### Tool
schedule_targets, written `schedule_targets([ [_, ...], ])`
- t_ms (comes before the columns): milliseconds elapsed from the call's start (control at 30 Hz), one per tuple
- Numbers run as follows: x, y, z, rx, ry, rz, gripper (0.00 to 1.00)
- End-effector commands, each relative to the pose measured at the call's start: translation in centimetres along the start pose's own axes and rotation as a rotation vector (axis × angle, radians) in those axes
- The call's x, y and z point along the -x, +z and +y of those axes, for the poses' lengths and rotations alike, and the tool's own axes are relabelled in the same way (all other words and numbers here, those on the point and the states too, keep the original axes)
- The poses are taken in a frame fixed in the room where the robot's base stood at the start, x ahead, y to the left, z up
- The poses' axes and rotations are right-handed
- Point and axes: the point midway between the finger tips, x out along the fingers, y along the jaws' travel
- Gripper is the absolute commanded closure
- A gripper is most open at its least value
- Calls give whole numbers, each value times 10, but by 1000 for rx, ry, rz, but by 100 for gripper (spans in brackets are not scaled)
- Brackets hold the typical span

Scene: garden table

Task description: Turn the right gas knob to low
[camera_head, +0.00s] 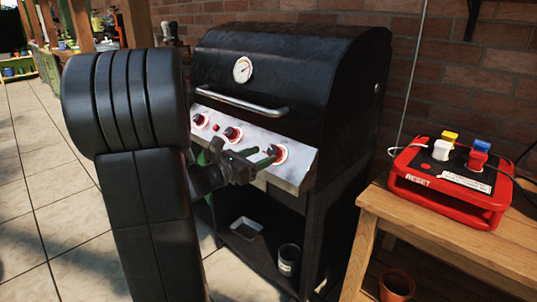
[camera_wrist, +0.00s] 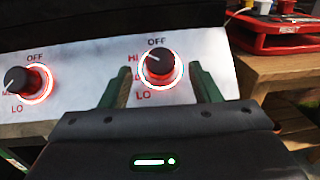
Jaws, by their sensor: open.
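The right gas knob (camera_wrist: 160,64) is black with a lit red ring, on the grill's pale metal panel (camera_wrist: 95,68). Its white pointer line slants to the upper left, toward the HI label; OFF is above and LO below. In the head view this knob (camera_head: 279,154) is at the panel's right end. My gripper (camera_head: 245,157) is in front of the panel. In the wrist view its two green-dark fingers stand apart, one on either side of the knob. The gripper is open and holds nothing; whether the fingers touch the knob is not clear.
Two other red-ringed knobs, the middle (camera_head: 233,133) and the left (camera_head: 199,120), are on the panel. A lid handle (camera_head: 243,102) runs above. A wooden table (camera_head: 450,232) with a red box (camera_head: 446,200) stands at the right. Tiled floor is open at the left.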

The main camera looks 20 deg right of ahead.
Motion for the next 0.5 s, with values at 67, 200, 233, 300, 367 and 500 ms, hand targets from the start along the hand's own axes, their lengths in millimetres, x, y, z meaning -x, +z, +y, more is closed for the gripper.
schedule_targets([
  [67,-13,-1,-1,1,-2,0,43],
  [200,-28,0,0,0,-1,0,43],
  [233,-30,0,0,0,-1,0,43],
  [300,-34,0,0,1,-1,-1,43],
  [367,-35,0,0,1,0,-1,43],
  [500,-35,0,0,1,1,-1,43],
])
